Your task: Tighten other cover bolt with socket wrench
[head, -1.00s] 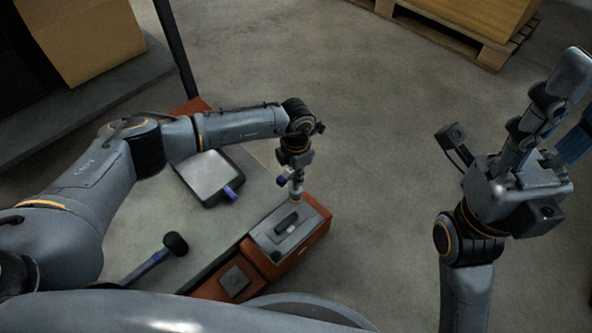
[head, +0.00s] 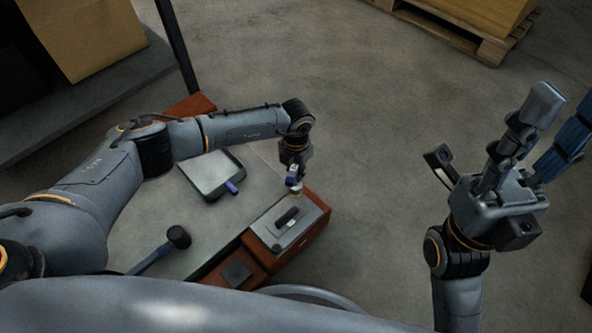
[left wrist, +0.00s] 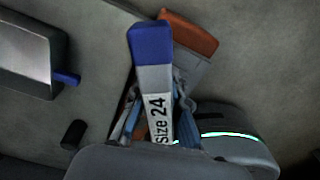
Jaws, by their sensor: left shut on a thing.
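My left gripper (head: 293,178) is shut on the socket wrench, whose grey handle (left wrist: 154,92) with a blue end and the print "Size 24" shows in the left wrist view. In the head view the wrench's brassy lower end (head: 296,191) stands at the far corner of the grey cover (head: 303,221) on the orange-red engine block (head: 312,243). The bolt under it is hidden, so I cannot tell how the socket sits on it. My right gripper (head: 563,108) is raised at the right, open and empty, away from the block.
A pallet (head: 460,35) with a box stands at the back. The floor right of the block is clear.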

